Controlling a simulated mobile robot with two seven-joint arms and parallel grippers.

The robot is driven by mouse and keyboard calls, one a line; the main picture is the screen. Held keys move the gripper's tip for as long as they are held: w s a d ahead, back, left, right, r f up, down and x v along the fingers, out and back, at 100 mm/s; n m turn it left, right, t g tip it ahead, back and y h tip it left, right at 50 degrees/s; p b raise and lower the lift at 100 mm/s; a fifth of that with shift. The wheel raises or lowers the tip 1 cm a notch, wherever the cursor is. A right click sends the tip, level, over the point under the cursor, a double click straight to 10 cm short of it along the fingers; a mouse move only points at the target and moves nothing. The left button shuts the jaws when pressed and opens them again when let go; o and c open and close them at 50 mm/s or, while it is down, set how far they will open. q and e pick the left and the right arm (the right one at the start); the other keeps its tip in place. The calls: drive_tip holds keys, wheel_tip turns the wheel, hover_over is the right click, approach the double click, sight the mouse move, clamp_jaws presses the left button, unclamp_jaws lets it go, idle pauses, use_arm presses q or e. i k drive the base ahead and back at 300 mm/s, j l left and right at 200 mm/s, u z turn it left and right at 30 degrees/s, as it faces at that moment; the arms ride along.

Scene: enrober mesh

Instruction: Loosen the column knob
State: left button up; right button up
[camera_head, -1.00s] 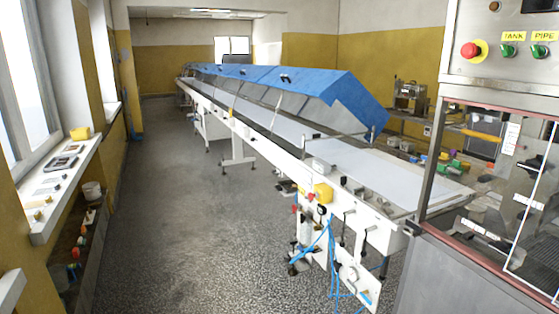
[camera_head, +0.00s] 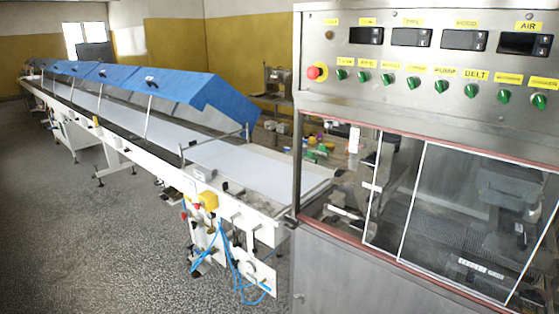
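The column knob cannot be made out in this view. The steel enrober machine (camera_head: 335,262) fills the right side. Its upper control panel (camera_head: 345,98) carries a red stop button (camera_head: 317,72), a row of green knobs (camera_head: 441,87) and several dark displays (camera_head: 465,40). Below the panel is a glazed window with a red lower frame (camera_head: 380,254), and a wire mesh (camera_head: 440,222) shows behind the glass. Neither of my grippers is in view.
A long white conveyor (camera_head: 240,165) with blue covers (camera_head: 185,88) runs from the machine to the far left. Blue hoses (camera_head: 232,268) hang by its near end. A yellow box (camera_head: 208,201) sits on its side. Open grey floor (camera_head: 95,240) lies at left.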

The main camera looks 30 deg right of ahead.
sight(372, 162)
drive_tip(key=z, duration=1.9)
